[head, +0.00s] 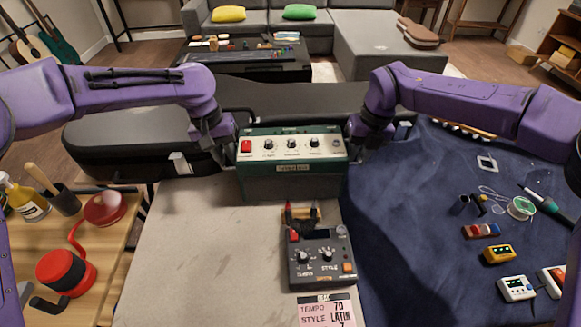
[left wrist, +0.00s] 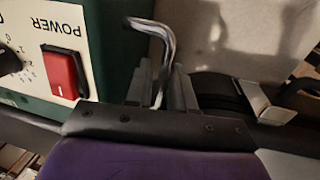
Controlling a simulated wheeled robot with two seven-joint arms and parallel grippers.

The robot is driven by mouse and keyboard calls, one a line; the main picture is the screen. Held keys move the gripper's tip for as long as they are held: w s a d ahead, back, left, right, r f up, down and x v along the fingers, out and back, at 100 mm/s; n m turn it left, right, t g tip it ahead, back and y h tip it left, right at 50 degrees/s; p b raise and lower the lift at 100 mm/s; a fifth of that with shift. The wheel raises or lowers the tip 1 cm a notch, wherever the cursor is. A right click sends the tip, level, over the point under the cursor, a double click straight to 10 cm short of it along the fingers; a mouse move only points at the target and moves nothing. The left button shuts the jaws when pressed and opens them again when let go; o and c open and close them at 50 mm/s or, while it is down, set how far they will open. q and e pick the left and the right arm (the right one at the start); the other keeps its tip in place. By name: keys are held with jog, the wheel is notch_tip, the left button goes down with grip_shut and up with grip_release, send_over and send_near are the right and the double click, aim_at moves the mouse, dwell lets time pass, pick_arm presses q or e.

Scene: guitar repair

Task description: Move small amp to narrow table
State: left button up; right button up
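The small amp (head: 292,172) is a green box with a pale control panel, a red power switch and several black knobs. It is between my two grippers at the far end of the pale work surface; whether its base touches the surface is unclear. My left gripper (head: 230,146) is at its left side. In the left wrist view the fingers of my left gripper (left wrist: 162,92) close around a chrome handle beside the amp's panel (left wrist: 45,60). My right gripper (head: 351,135) is at the amp's right side, its fingertips largely hidden. I cannot tell which surface is the narrow table.
A dark pedal with knobs (head: 320,262) and a tempo card (head: 327,312) lie nearer me. A wooden bench (head: 100,265) holds red items and bottles at left. A blue cloth (head: 420,250) with small electronics is at right. A black case (head: 130,140) lies behind the amp.

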pick_arm(q)
jog(key=shift+d+f, duration=0.1)
jog(key=shift+f, duration=0.3)
pick_arm(e)
jog(key=shift+a+f, duration=0.1)
jog(key=shift+f, duration=0.3)
pick_arm(q)
grip_shut()
pick_arm(e)
grip_shut()
dwell(0.5)
pick_arm(q)
jog(key=shift+w+r, duration=0.2)
jog(key=shift+r, duration=0.05)
pick_arm(e)
jog(key=shift+w+r, duration=0.15)
jog(key=shift+r, duration=0.15)
